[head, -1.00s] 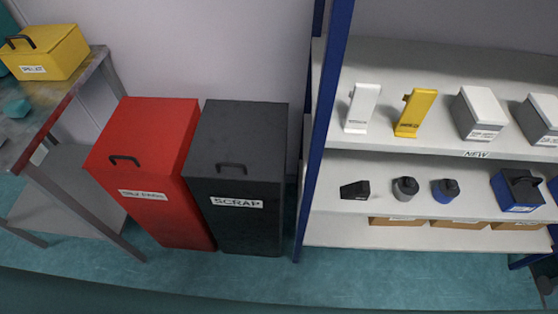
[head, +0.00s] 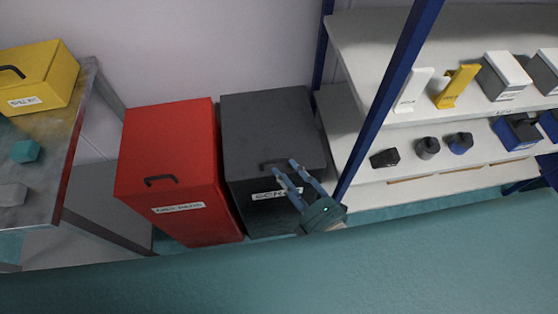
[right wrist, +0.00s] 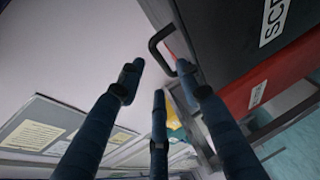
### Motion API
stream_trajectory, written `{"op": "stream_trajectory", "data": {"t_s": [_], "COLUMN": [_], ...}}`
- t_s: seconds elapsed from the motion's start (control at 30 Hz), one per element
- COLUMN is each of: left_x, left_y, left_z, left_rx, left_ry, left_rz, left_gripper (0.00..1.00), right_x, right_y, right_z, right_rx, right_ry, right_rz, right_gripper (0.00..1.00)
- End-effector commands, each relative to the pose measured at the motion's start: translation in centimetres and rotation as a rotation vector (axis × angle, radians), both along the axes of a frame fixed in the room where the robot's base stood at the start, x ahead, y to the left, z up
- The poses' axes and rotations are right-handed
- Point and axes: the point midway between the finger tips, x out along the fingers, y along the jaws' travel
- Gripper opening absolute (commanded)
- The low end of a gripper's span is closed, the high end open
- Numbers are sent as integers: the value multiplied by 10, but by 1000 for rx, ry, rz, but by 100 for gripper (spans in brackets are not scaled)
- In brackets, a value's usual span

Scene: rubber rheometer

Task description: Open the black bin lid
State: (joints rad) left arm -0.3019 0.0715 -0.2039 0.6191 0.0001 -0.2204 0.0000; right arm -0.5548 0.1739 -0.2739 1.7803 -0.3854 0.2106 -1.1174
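The black bin (head: 270,122) stands beside the red bin, its lid flat and closed. Its dark handle (head: 268,164) is near the lid's front edge, above a white SCRAP label (head: 262,195) that my fingers partly cover. My right gripper (head: 287,168) is at the front of the black bin, fingers spread and empty, tips close to the handle. In the right wrist view, the handle (right wrist: 153,42) shows beyond the open fingers (right wrist: 160,80), with a gap between. Contact with the handle cannot be told. My left gripper is not in view.
The red bin (head: 170,150) stands close on the left. A blue-framed shelf (head: 385,80) with several items is close on the right. A metal table (head: 65,150) with a yellow box (head: 40,75) is at far left.

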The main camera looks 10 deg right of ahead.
Motion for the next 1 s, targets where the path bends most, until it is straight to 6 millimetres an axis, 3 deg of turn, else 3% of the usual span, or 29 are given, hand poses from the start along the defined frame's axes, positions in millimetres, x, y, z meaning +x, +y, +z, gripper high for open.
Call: {"op": "stream_trajectory", "data": {"t_s": [0.1, 0.3, 0.67, 0.83, 1.0], "left_x": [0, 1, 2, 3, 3], "left_y": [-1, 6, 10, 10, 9], "left_z": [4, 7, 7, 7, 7], "left_rx": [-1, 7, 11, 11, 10], "left_ry": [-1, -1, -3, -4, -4], "left_rz": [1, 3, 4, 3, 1], "left_gripper": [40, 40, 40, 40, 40], "right_x": [21, 40, 43, 43, 43], "right_y": [9, 17, 19, 19, 19], "right_z": [-2, -7, -9, -9, -9], "right_rx": [2, 3, 2, 2, 2], "right_ry": [-2, 1, 2, 2, 2], "right_rz": [0, -1, 0, -1, -1], "right_gripper": [35, 35, 35, 1, 0]}}
